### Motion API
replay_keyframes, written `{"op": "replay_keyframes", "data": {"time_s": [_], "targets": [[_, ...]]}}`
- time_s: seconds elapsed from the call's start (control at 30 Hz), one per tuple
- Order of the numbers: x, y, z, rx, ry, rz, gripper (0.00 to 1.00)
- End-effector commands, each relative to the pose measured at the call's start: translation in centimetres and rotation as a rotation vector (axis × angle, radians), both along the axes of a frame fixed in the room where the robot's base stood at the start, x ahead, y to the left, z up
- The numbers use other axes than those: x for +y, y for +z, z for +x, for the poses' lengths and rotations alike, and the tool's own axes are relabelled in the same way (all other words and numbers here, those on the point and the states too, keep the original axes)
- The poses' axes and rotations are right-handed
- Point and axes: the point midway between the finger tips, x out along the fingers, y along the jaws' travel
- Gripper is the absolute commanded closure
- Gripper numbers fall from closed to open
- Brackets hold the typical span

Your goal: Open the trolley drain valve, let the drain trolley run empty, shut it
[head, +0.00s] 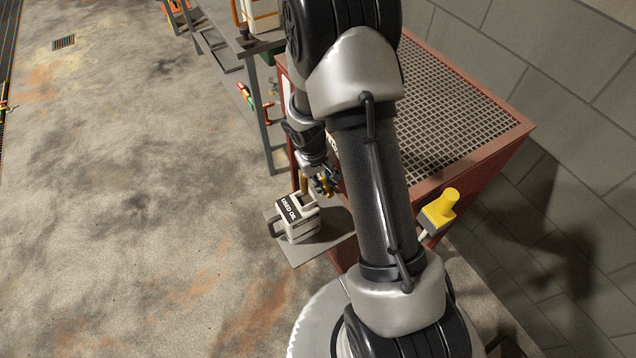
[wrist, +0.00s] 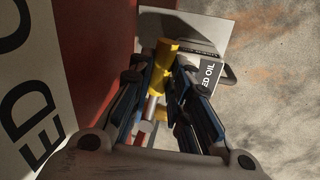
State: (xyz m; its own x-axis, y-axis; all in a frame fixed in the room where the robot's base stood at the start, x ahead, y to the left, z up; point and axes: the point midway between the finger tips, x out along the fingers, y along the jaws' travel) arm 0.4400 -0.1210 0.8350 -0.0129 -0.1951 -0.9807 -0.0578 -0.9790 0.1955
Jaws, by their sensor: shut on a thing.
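The red drain trolley (head: 462,205) with a grated top stands against the wall. A white can marked USED OIL (head: 297,221) sits on a grey shelf (head: 329,246) at its side; the can also shows in the wrist view (wrist: 206,74). The yellow brass drain valve (wrist: 165,52) comes out of the trolley's side above the can. My gripper (head: 322,184) is at this valve, its fingers on both sides of the fitting in the wrist view (wrist: 161,86). It is shut on the valve, whose handle is mostly hidden by the fingers. I cannot tell whether oil flows.
A yellow knob on a grey block (head: 441,209) is at the trolley's right edge. A grey metal frame (head: 262,115) with red and green parts stands beyond the trolley. The block wall (head: 570,130) closes the right side. The stained floor at left (head: 120,200) is clear.

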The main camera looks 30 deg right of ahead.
Motion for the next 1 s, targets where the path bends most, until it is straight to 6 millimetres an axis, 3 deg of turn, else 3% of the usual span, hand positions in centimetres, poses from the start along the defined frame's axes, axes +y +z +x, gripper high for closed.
{"op": "replay_keyframes", "data": {"time_s": [0.3, 0.8, 0.83, 1.0], "targets": [[-0.91, 0.05, 0.01, -0.002, 0.107, 0.0, 1.0], [-1.06, 0.06, 0.08, -0.002, 0.131, -0.001, 1.0], [-1.06, 0.06, 0.08, -0.002, 0.131, -0.001, 0.81], [-1.04, 0.04, 0.06, -0.002, 0.128, -0.001, 0.7]]}}
